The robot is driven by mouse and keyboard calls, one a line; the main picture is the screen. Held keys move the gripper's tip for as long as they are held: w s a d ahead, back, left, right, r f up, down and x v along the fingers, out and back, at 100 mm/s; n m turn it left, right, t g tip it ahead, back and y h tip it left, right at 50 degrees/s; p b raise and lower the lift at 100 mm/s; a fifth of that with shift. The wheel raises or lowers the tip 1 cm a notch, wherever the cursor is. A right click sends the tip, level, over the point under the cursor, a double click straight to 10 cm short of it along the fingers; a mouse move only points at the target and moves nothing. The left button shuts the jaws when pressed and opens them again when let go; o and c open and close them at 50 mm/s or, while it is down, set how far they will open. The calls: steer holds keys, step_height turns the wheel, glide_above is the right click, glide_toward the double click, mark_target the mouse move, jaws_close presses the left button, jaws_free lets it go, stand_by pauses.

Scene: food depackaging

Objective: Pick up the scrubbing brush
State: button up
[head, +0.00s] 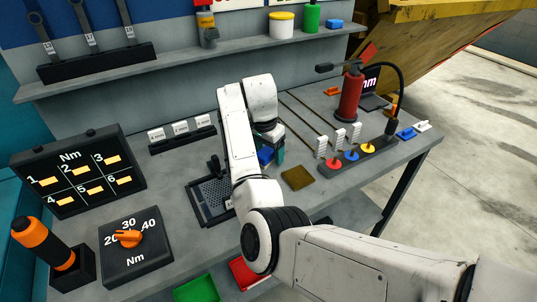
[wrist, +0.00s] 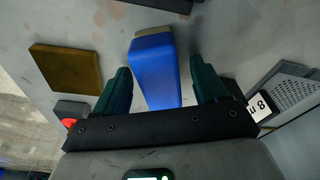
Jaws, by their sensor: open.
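The scrubbing brush (wrist: 154,72) has a blue body with a tan edge at its far end. In the wrist view it lies on the grey bench between the two green fingers of my gripper (wrist: 160,66). The fingers are open, with a gap showing on each side of the brush. In the head view only a small blue part of the brush (head: 265,155) shows beside my gripper (head: 272,158), and my arm hides the rest.
A flat brown-yellow block (head: 298,178) lies right of my gripper. A dark tray with a perforated plate (head: 215,190) is to the left. Colored knobs on a grey strip (head: 372,153) and a red fire extinguisher (head: 350,98) stand further right. Label holders (head: 181,139) stand behind.

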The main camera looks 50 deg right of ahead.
mark_target(270, 149)
steer(key=shift+f, duration=0.15)
stand_by(0.3)
steer(key=c, duration=1.2)
steer(key=shift+r+b, duration=0.35)
steer(key=shift+r, duration=0.35)
step_height(270, 149, up, 3)
steer(key=shift+s+f+b, duration=0.15)
steer(key=shift+b, duration=0.2)
steer(key=s+r+p, duration=0.1)
steer(key=s+r, duration=0.2)
steer(key=s, duration=0.1)
steer(key=s+a+r, duration=0.1)
steer(key=s+r, duration=0.2)
steer(key=s, duration=0.2)
steer(key=s+a+r+p, duration=0.1)
steer(key=s+r, duration=0.2)
steer(key=s, duration=0.1)
steer(key=shift+s+a+r+p, duration=0.2)
steer(key=shift+a+p, duration=0.05)
steer(key=shift+p, duration=0.1)
